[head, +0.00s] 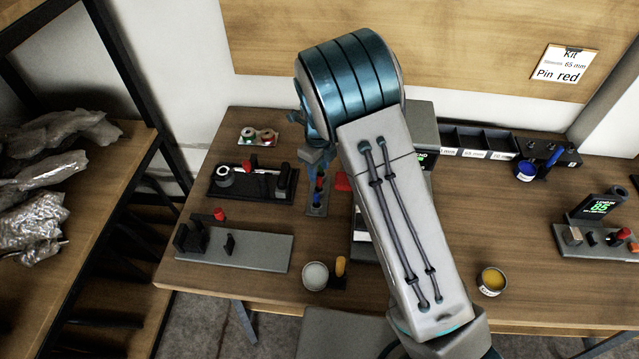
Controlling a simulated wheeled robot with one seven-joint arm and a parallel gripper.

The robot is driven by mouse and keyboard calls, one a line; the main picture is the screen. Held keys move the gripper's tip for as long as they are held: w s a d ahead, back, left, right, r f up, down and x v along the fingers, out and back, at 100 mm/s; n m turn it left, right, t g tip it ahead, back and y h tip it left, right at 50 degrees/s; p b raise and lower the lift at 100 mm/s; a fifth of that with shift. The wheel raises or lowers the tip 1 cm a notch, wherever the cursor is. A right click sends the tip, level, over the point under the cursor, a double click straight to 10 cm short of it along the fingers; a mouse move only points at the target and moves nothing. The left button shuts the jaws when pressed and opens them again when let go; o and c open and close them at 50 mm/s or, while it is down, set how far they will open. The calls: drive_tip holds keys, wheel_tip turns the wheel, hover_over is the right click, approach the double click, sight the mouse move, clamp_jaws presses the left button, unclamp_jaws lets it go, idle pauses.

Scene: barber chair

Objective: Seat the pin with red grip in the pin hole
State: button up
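A small dark pin holder (316,209) stands on the table left of my arm. A pin with a red grip (320,183) shows in it, with a blue-gripped one (317,197) just in front. My gripper (318,163) hangs pointing down just above and behind the red grip. It is small and partly hidden by my arm, so its fingers and any contact with the pin are unclear. A grey fixture plate (262,251) with black uprights lies at the front left, with a red knob-like part (219,214) near its uprights. I cannot make out the pin hole.
A black fixture (250,190) lies behind the grey plate. A round cup (315,275) and an orange-handled tool (340,266) stand at the front. Right are a labelled bin rack (478,141), a yellow-filled tin (491,281) and a display (592,206). A note (563,66) reads "Pin red".

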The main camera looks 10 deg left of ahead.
sight(319, 178)
drive_tip(key=shift+f+p, duration=0.4)
drive_tip(key=shift+f, duration=1.45)
clamp_jaws()
